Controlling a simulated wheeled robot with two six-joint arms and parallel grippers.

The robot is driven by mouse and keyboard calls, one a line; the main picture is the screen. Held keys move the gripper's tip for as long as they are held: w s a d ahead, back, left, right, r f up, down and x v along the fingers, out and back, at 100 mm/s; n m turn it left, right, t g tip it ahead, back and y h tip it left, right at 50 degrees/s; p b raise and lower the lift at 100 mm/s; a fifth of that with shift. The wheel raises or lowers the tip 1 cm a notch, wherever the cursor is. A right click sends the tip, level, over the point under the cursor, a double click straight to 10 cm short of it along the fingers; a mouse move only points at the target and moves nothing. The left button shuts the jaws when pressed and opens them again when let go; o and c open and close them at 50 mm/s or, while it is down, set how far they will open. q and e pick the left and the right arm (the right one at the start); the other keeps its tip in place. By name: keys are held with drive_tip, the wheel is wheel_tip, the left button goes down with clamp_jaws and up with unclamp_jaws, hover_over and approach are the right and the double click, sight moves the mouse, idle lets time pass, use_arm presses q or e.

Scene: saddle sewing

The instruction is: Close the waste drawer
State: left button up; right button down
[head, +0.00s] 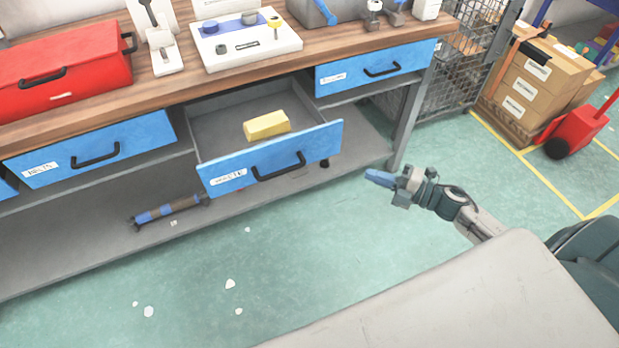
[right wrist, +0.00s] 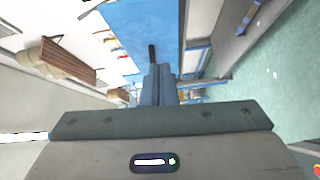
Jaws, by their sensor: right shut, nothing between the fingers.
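The waste drawer (head: 222,180) is pulled out from under the workbench. It has a blue front, a white label and a black handle (head: 278,166). A yellow block (head: 266,125) lies inside it. My right gripper (head: 372,176) is shut and empty, to the right of the drawer front and apart from it in the head view. In the right wrist view its blue fingers (right wrist: 158,84) are together, with a blue panel (right wrist: 135,28) beyond them, probably a drawer front. My left gripper is not in view.
Blue drawers at left (head: 95,152) and right (head: 375,68) are shut. A bench leg (head: 408,125) stands behind my right gripper. The green floor (head: 330,220) before the drawer is mostly clear, with white scraps. Boxes (head: 535,80) and a red cart (head: 575,130) stand at the right.

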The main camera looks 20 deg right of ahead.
drive_tip(key=a+r+n+g+y, duration=0.1)
drive_tip(key=a+r+n, duration=0.1)
drive_tip(key=p, duration=0.2)
approach(310, 151)
drive_tip(key=a, duration=0.4)
drive_tip(key=w, duration=0.2)
drive_tip(key=shift+w+a+p, duration=0.2)
drive_tip(key=shift+w+p, duration=0.2)
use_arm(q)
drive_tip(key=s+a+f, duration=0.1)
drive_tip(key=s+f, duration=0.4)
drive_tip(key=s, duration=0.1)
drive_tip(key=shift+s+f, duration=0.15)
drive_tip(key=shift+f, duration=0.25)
use_arm(e)
drive_tip(key=shift+w+f, duration=0.15)
drive_tip(key=shift+w, duration=0.4)
